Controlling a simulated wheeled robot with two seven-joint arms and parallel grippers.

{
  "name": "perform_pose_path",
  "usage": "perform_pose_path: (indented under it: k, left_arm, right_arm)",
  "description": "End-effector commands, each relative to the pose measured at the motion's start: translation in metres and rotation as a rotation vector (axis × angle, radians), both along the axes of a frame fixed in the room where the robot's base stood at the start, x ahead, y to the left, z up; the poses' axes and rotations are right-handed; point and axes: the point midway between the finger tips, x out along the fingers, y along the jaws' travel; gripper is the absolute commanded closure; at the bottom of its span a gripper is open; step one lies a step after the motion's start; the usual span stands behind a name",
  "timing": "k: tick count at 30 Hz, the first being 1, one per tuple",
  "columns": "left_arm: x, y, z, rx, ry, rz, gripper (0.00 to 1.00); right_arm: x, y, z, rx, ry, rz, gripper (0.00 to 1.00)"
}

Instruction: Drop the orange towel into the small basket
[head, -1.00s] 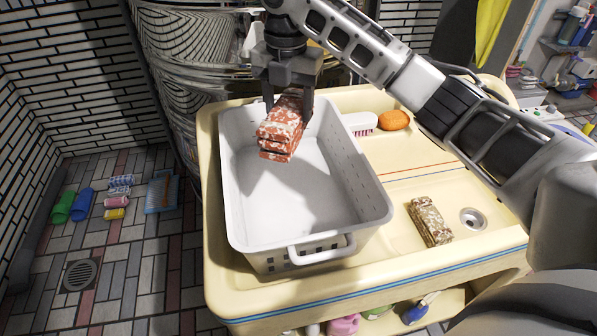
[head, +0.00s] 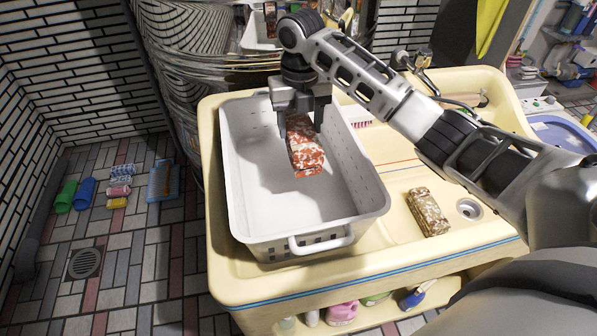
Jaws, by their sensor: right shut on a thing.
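The orange towel (head: 305,158), a folded bundle with an orange-red and white pattern, is at my right gripper (head: 301,128) in the head view. The gripper points down with its fingers around the towel's far end and is shut on it. The towel is inside the outline of the white basket (head: 351,236), over its far right part. I cannot tell whether it touches the basket floor. The basket is otherwise empty and stands on the cream sink counter. My left gripper is not in view.
A brown-patterned folded towel (head: 427,211) lies on the counter right of the basket, beside a drain (head: 468,208). A white brush (head: 357,115) is partly hidden behind my right arm. Bottles stand on the shelf below.

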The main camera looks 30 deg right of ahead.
Motion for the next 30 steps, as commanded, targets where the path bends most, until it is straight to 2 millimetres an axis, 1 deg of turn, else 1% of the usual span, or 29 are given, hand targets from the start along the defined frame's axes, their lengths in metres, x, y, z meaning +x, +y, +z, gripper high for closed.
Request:
perform_pose_path:
  k: [4, 10, 11, 12, 13, 14, 23, 26, 29, 30]
  left_arm:
    - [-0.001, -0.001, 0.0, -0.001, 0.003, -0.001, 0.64]
    - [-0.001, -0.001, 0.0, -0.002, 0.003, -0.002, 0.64]
    - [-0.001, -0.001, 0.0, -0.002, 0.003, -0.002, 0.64]
    - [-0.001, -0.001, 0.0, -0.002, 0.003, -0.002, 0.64]
    - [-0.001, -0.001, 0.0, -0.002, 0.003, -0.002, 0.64]
    - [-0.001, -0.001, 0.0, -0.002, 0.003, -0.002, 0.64]
    - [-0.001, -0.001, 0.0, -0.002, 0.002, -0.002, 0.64]
    - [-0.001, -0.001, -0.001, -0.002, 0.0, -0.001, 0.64]
    - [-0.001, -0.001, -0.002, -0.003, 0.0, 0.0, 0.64]
    - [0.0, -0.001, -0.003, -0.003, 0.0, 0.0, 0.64]
  right_arm:
    - [0.0, 0.0, -0.004, 0.001, -0.001, 0.0, 0.8]
    - [0.0, 0.0, -0.004, 0.001, -0.001, 0.0, 0.8]
    - [0.0, 0.0, -0.004, 0.001, -0.001, 0.0, 0.41]
    - [0.0, 0.0, -0.004, 0.001, -0.001, 0.0, 0.3]
    - [0.0, 0.0, -0.004, 0.001, -0.001, 0.0, 0.22]
    - [0.0, 0.0, -0.004, 0.001, -0.001, 0.0, 0.19]
    - [0.0, 0.0, -0.003, 0.0, 0.0, 0.0, 0.19]
    - [0.001, 0.0, 0.005, 0.0, -0.003, 0.0, 0.19]
    - [0.001, 0.0, 0.021, 0.0, -0.006, 0.001, 0.19]
    - [0.001, 0.0, 0.03, 0.0, -0.005, 0.001, 0.19]
